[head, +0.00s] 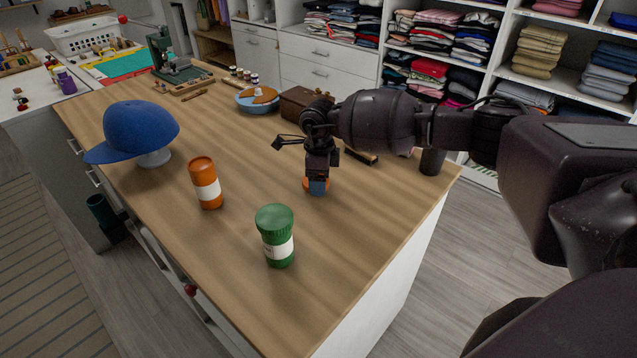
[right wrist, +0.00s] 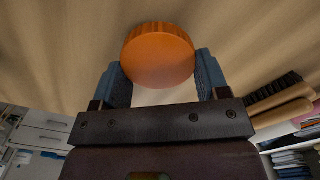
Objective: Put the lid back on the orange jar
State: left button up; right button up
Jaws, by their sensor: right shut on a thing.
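The orange jar (head: 206,184) with a white label stands upright on the wooden counter, left of my right gripper. Its top is too small to make out in detail. My right gripper (head: 317,186) points down, low over the counter, and is shut on the orange lid (head: 306,184). In the right wrist view the round ridged lid (right wrist: 158,55) sits between the blue fingertips of the gripper (right wrist: 163,72). In the head view the fingers hide most of the lid, and I cannot tell whether it touches the counter. My left gripper is not in view.
A green lidded jar (head: 277,237) stands nearer on the counter (head: 190,260). A blue cap (head: 141,127) on a stand is at the left. A wooden box (head: 297,103), a brush (head: 361,155) and a dark cup (head: 432,161) are around my right arm. The counter between lid and orange jar is clear.

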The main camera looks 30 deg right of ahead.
notch_tip(320, 180, up, 18)
jog(key=shift+r+p, duration=0.15)
jog(key=shift+p, duration=0.15)
